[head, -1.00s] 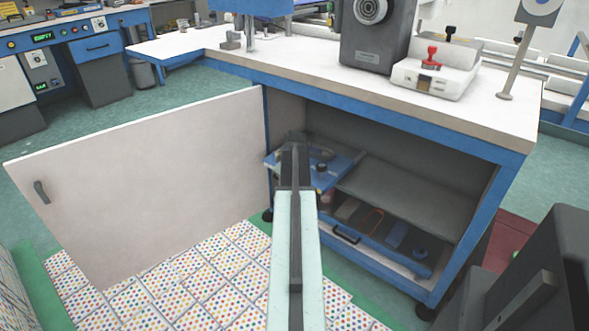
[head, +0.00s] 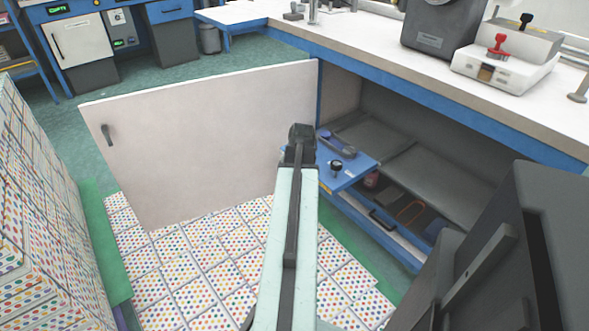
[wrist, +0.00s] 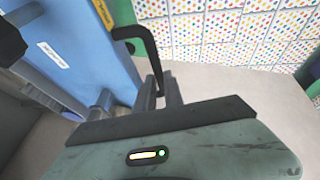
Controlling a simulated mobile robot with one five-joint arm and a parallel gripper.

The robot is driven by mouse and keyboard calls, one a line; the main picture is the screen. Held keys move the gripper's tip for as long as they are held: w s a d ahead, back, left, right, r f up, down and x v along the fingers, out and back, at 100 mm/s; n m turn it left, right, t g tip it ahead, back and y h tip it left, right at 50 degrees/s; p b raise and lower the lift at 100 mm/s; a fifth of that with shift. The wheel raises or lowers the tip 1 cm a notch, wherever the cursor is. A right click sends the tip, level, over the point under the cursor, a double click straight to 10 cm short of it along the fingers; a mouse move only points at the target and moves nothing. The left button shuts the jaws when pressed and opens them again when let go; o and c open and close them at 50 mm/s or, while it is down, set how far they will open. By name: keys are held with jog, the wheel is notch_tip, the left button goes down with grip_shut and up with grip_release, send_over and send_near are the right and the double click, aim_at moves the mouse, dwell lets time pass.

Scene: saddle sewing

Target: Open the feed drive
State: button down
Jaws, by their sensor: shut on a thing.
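A blue panel (head: 350,178), which I take to be the feed drive, sticks out from the open cabinet and carries a dark knob (head: 336,167). In the wrist view the blue panel (wrist: 85,50) fills the left side, with a white label and a yellow label. A black bent handle (wrist: 128,32) stands at its edge. My gripper (wrist: 162,92) is shut on this handle's end. In the head view my gripper (head: 301,133) is at the panel's left end; its fingertips and the handle are hidden there.
The white cabinet door (head: 200,140) stands wide open at left. Stacked dotted boxes (head: 45,190) rise at far left, and dotted tiles (head: 220,250) cover the floor. A dark block (head: 510,250) stands close at right. A low drawer (head: 385,225) lies under the panel.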

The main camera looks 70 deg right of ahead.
jog(key=shift+d, duration=0.1)
jog(key=c, duration=1.5)
grip_release()
jog(key=shift+o, duration=0.2)
jog(key=p+v, duration=0.7)
jog(key=shift+s+r, duration=0.15)
jog(key=shift+r, duration=0.25)
